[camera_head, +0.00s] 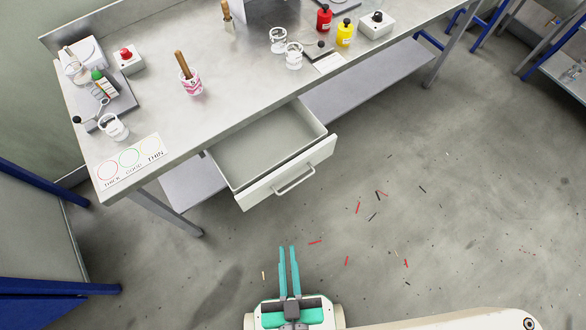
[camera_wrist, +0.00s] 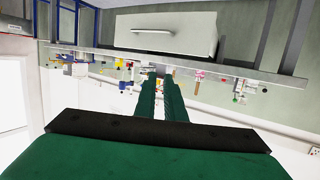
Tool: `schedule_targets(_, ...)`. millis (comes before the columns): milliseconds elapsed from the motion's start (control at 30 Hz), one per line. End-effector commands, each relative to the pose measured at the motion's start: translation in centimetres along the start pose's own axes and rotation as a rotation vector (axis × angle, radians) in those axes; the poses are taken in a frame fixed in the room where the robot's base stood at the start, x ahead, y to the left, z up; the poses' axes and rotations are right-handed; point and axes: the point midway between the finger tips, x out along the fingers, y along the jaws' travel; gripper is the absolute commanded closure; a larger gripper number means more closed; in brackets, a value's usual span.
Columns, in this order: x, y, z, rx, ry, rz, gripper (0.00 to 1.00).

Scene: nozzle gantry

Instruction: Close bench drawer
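The bench drawer (camera_head: 287,174) is pulled out from under the metal bench top (camera_head: 232,97). Its tray looks empty, and its pale front carries a bar handle (camera_head: 294,181). In the wrist view, which looks upside down, the drawer front (camera_wrist: 190,32) and handle (camera_wrist: 153,31) show near the top. My gripper (camera_head: 288,248) is in front of the drawer, apart from it, with its teal fingers pointing toward the bench. A narrow gap shows between the fingers, with nothing held. The fingertips also show in the wrist view (camera_wrist: 160,76).
The bench top holds a cup with a brush (camera_head: 191,86), a red-button box (camera_head: 128,60), bottles (camera_head: 344,33) and clear jars (camera_head: 293,56). A lower shelf (camera_head: 365,80) runs under the bench. Small red and black scraps lie on the otherwise open floor.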

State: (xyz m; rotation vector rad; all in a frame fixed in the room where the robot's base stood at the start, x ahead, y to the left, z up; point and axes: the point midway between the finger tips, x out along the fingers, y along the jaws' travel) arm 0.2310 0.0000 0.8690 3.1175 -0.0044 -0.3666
Motion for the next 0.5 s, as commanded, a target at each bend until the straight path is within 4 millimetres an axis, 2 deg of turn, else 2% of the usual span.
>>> schedule_targets(133,0.4,0.4,0.8,0.015,-0.014,0.013,1.0)
schedule_targets(233,1.6,1.5,3.3,0.065,-0.063,0.053,1.0)
schedule_targets(500,6.9,5.7,15.2,0.364,-0.295,0.195,1.0)
